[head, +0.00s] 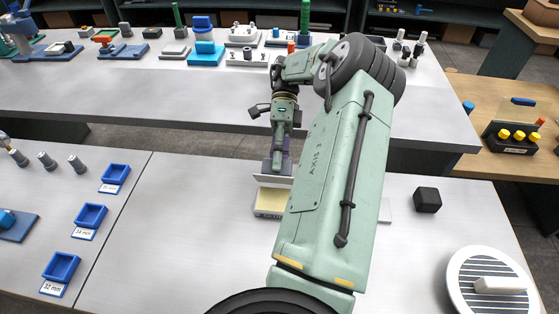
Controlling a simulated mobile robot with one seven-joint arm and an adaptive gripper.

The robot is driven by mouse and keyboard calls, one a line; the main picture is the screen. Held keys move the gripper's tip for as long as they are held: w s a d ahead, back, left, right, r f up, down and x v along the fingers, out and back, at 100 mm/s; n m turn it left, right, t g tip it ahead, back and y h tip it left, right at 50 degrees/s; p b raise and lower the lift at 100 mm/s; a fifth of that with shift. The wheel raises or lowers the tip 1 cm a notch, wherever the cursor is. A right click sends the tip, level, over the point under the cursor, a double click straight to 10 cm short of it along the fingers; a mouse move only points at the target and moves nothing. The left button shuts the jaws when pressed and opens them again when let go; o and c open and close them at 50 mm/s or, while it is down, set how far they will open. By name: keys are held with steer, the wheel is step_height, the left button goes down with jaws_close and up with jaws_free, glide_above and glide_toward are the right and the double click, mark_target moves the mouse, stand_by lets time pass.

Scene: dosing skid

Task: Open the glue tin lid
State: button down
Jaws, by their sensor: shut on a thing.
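The glue tin appears to be the low, pale box (269,204) with a yellowish top face, on the near bench left of my forearm. A thin, light grey plate (272,180), probably its lid, shows at the tin's far side, raised above the yellowish face. My gripper (277,168) points down at this plate and is shut on it, as far as I can see. The fingertips are small and dark, so the exact grip is unclear. My forearm hides the tin's right side and any hinge there.
Blue trays (91,215) line the bench's left part. A black cube (428,199) and a round striped plate (492,282) with a white block stand at right. The bench is clear between the trays and tin. Fixtures (205,53) crowd the far bench.

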stand_by(0.4)
steer(key=c, duration=1.5)
jaws_free()
steer(key=shift+s+d, duration=0.1)
